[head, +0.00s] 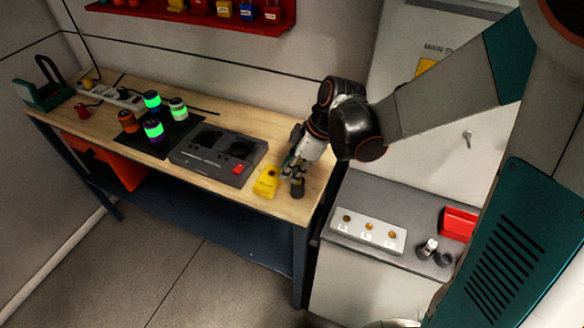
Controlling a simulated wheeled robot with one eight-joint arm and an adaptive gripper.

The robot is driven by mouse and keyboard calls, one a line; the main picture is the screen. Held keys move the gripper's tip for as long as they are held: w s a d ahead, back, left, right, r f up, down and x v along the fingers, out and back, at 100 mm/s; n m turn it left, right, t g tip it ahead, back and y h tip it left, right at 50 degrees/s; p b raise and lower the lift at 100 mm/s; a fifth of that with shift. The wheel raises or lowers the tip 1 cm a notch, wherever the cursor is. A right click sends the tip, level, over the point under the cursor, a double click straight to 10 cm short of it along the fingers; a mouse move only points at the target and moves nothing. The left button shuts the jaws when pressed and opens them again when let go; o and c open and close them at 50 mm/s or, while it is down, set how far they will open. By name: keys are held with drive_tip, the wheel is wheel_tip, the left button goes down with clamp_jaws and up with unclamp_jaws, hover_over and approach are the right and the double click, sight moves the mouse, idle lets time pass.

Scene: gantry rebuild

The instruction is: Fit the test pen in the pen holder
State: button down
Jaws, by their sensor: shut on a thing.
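My gripper (294,174) is at the right front part of the wooden bench, pointing down. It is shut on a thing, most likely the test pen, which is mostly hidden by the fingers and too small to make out. A small dark upright cylinder (297,189), which looks like the pen holder, stands on the bench directly below the fingertips. I cannot tell whether the held thing is in it, touching it or just above it.
A yellow device (266,181) lies just left of the gripper. A dark grey box with a red switch (219,154) is further left. Several green-lit cylinders stand on a black mat (182,139). A grey cabinet (398,262) stands to the right, past the bench edge.

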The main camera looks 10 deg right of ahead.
drive_tip(key=c, duration=1.8)
unclamp_jaws()
drive_tip(key=p+v, duration=0.7)
drive_tip(key=v, duration=0.4)
drive_tip(key=shift+p, duration=0.35)
drive_tip(key=s+d+r+m+t+h+b, duration=0.1)
drive_tip(key=s+d+m+t+h+b, duration=0.3)
drive_tip(key=s+m+b, duration=0.5)
drive_tip(key=s+d+m+t, duration=0.1)
drive_tip(key=s+d+m, duration=0.1)
drive_tip(key=s+m, duration=0.2)
drive_tip(key=shift+d+r+m+t+b, duration=0.2)
drive_tip(key=shift+d+m+t+b, duration=0.2)
drive_tip(key=shift+m, duration=0.2)
